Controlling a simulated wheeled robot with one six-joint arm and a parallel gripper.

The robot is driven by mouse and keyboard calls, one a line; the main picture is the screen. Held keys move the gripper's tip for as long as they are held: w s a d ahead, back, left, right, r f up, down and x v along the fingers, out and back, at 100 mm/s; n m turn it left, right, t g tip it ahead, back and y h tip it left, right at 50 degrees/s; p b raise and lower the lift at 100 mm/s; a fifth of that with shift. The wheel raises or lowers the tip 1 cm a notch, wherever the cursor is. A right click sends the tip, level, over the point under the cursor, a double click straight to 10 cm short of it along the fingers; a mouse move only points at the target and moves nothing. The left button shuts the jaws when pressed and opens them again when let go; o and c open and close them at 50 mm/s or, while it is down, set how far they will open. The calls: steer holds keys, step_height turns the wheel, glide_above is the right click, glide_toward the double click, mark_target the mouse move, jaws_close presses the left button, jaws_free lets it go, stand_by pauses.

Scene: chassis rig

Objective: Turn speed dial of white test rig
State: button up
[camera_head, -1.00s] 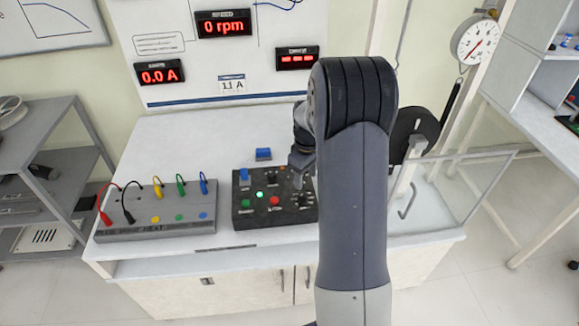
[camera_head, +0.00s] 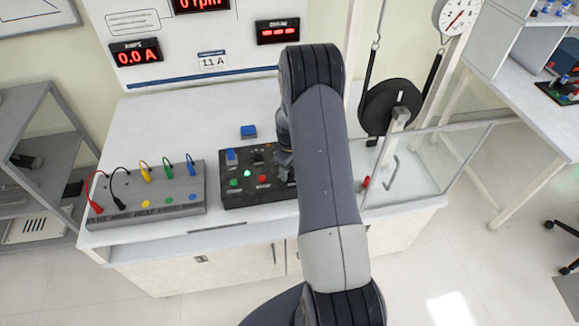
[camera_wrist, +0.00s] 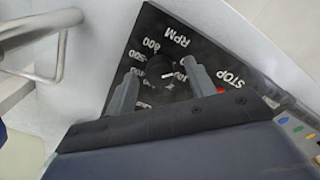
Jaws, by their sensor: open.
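The white test rig (camera_head: 140,120) has a black control box (camera_head: 240,192) on its top. In the wrist view the speed dial (camera_wrist: 163,68) is a black knob on the black panel, with RPM and a number scale around it. My gripper (camera_wrist: 160,84) is open, with one finger on each side of the dial; I cannot tell whether either finger touches it. In the head view my gripper (camera_head: 286,172) is mostly hidden behind my arm, over the right end of the box. A green light (camera_head: 247,173) is lit. The speed display (camera_head: 200,3) is cut off and reads 0 rpm.
Left of the box is a grey terminal block (camera_head: 150,205) with coloured leads. A clear guard (camera_head: 430,170) and a metal handle (camera_wrist: 57,50) stand beside the box. A black wheel (camera_head: 390,107) is behind the guard. The red STOP button (camera_wrist: 221,91) is close to one finger.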

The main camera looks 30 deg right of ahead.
steer(key=shift+f, duration=0.15)
steer(key=shift+c, duration=0.2)
steer(key=c, duration=0.9)
steer(key=shift+c, duration=0.2)
steer(key=shift+b, duration=0.35)
